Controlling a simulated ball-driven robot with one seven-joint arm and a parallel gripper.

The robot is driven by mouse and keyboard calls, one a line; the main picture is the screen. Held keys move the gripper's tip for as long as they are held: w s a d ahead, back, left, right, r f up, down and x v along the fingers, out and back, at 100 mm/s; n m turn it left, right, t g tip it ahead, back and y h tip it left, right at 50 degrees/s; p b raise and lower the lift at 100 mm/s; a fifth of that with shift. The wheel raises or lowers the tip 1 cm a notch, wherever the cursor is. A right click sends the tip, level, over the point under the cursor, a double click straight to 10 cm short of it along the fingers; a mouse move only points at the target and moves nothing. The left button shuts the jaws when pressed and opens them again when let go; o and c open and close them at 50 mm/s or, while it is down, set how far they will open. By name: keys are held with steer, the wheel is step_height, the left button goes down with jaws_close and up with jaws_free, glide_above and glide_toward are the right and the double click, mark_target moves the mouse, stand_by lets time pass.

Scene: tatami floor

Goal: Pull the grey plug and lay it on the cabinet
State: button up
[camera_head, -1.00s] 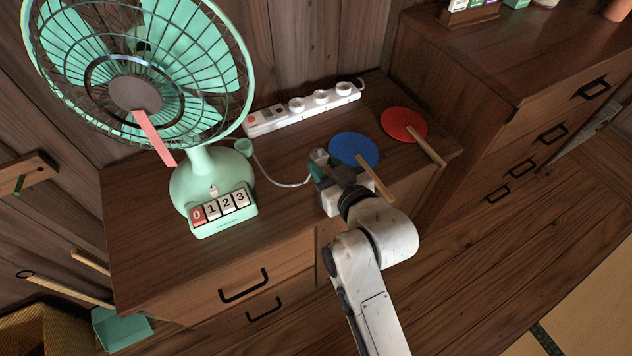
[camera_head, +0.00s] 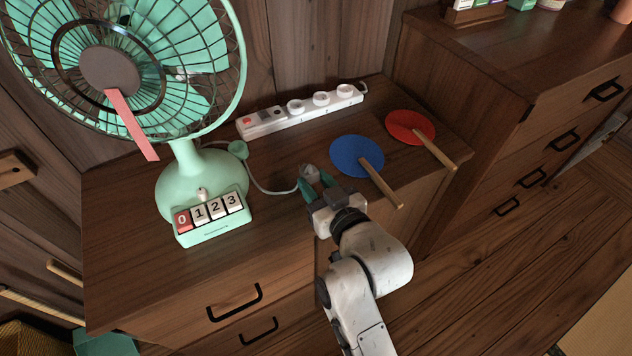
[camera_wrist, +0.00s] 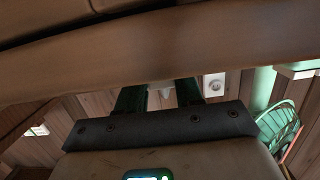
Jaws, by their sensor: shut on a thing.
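The grey plug (camera_head: 310,173) is between the fingertips of my gripper (camera_head: 315,182), which is shut on it. Its pale cord (camera_head: 268,188) runs left over the cabinet towards the green fan. The plug is at or just above the cabinet top (camera_head: 265,235), left of the blue paddle fan; I cannot tell if it touches the wood. In the wrist view both green fingers (camera_wrist: 158,95) show, with a pale part of the plug (camera_wrist: 161,91) between them. The white power strip (camera_head: 300,110) lies at the back, apart from the plug, with round white pieces in several sockets.
The green electric fan (camera_head: 185,185) stands at the left. A small green piece (camera_head: 238,149) sits beside it. A blue paddle fan (camera_head: 352,152) and a red one (camera_head: 408,124) lie at the right. Bare cabinet top lies in front of the cord. A taller chest (camera_head: 500,110) stands at right.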

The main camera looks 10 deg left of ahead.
steer(key=shift+f+b, duration=0.35)
steer(key=shift+f, duration=0.35)
steer(key=o, duration=1.1)
steer(key=shift+c, duration=0.2)
steer(key=p+v, duration=0.1)
steer(key=v, duration=0.9)
steer(key=shift+s+d+p, duration=0.25)
steer(key=shift+s+p, duration=0.05)
steer(key=shift+s, duration=0.05)
steer(key=shift+r, duration=0.1)
